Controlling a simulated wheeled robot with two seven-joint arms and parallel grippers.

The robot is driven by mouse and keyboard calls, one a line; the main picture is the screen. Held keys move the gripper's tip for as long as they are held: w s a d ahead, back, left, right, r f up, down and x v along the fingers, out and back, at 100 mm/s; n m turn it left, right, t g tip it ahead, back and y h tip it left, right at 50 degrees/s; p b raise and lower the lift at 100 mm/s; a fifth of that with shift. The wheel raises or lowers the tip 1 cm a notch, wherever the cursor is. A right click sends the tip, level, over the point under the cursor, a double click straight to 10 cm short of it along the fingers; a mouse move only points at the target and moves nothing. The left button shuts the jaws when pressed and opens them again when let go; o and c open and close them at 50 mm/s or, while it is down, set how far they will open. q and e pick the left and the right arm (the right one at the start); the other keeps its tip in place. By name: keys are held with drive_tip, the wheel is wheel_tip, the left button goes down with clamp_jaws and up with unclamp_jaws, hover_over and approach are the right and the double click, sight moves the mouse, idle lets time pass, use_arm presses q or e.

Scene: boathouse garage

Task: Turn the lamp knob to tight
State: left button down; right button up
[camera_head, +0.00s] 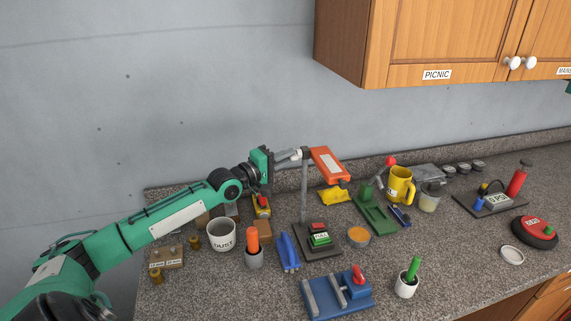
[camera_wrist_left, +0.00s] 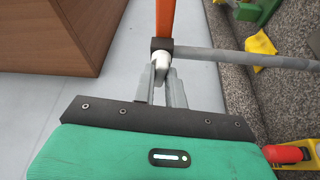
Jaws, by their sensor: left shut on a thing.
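The lamp has an orange head (camera_head: 330,165) on a grey post (camera_head: 304,195) above a dark base (camera_head: 318,252) with a red and green box on it. A pale knob (camera_head: 298,154) sits at the joint on top of the post. My left gripper (camera_head: 291,156) reaches in from the left and is shut on the knob. In the left wrist view the fingertips (camera_wrist_left: 162,72) close around the white knob (camera_wrist_left: 162,61), just below a dark joint block (camera_wrist_left: 162,45). The fingers partly hide the knob, and no tight mark is readable. My right gripper is out of view.
A DUST cup (camera_head: 222,238), an orange-handled tool in a cup (camera_head: 253,245) and a blue clamp-like fixture (camera_head: 338,300) stand near the lamp. A yellow mug (camera_head: 400,185) stands to its right. A wooden cabinet (camera_head: 440,45) hangs above, to the right.

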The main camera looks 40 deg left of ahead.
use_arm(q)
drive_tip(key=m+h+b, duration=0.3)
drive_tip(key=m, duration=0.4)
drive_tip(key=m+h+b, duration=0.2)
drive_tip(key=m+b, duration=0.2)
drive_tip(key=m, duration=0.3)
drive_tip(key=f+m+h+b, duration=0.1)
drive_tip(key=m+h+b, duration=0.2)
drive_tip(key=m, duration=0.3)
drive_tip(key=shift+w+a+m+h, duration=0.3)
drive_tip(key=shift+a+m, duration=0.05)
drive_tip(key=shift+m, duration=0.05)
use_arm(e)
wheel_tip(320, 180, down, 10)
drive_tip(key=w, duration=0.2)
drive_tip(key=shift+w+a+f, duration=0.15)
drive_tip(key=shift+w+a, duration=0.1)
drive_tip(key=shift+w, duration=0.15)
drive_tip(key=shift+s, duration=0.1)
use_arm(q)
drive_tip(key=shift+m+g, duration=0.3)
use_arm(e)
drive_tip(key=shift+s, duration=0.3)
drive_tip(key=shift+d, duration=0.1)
